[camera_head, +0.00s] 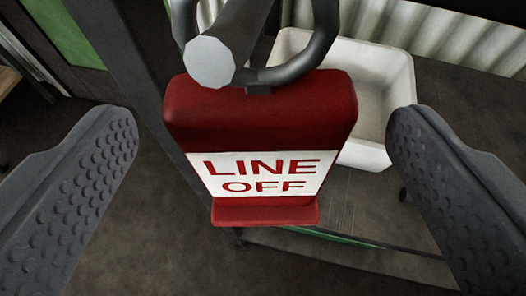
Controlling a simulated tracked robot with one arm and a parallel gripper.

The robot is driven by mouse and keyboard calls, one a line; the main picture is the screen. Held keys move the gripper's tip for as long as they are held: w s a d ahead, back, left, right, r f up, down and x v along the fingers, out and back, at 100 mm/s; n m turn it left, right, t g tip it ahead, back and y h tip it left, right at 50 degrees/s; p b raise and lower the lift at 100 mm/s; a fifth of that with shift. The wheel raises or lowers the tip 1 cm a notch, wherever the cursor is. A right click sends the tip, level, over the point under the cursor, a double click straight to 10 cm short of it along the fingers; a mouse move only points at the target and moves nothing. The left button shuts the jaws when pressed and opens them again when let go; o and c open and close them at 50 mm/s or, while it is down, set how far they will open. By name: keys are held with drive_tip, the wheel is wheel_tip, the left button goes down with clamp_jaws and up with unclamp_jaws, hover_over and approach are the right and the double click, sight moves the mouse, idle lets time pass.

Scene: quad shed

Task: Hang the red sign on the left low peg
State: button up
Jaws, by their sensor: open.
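The red sign (260,112) is in the middle of the view, with a white panel reading "LINE OFF" and a small red ledge at its bottom. A dark ring (325,35) is at its top. A grey peg (209,62) with a round pale end passes through the ring, and the sign appears to hang from it. My gripper (262,140) is open, one finger on each side of the sign, with clear gaps and no contact visible. I cannot tell whether this peg is the left low one; no other peg shows.
A white bin (375,75) stands behind the sign at the right. A dark upright post (120,50) rises behind the sign at the left. Corrugated sheeting (460,40) is at the back right. The dark floor (150,235) below looks clear.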

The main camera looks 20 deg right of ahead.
drive_tip(key=v, duration=0.9)
drive_tip(key=w+a+r+t+y, duration=0.1)
drive_tip(key=a+r, duration=0.2)
drive_tip(key=r, duration=0.6)
drive_tip(key=w+a+r+n, duration=0.15)
drive_tip(key=a+r, duration=0.25)
drive_tip(key=r, duration=0.4)
drive_tip(key=w+a+r+t+y, duration=0.1)
drive_tip(key=a+r, duration=0.2)
drive_tip(key=r, duration=0.6)
drive_tip(key=s+a+r, duration=0.2)
drive_tip(key=s+r, duration=0.3)
drive_tip(key=r, duration=0.3)
drive_tip(key=s+a+r+n+y, duration=0.1)
drive_tip(key=s+a+r, duration=0.2)
drive_tip(key=r, duration=0.6)
drive_tip(key=s+a+r+n+y, duration=0.1)
drive_tip(key=s+a+r, duration=0.1)
drive_tip(key=s+r, duration=0.5)
drive_tip(key=shift+s+a+r+t, duration=0.15)
drive_tip(key=shift+a+r+t, duration=0.2)
drive_tip(key=shift+r, duration=0.65)
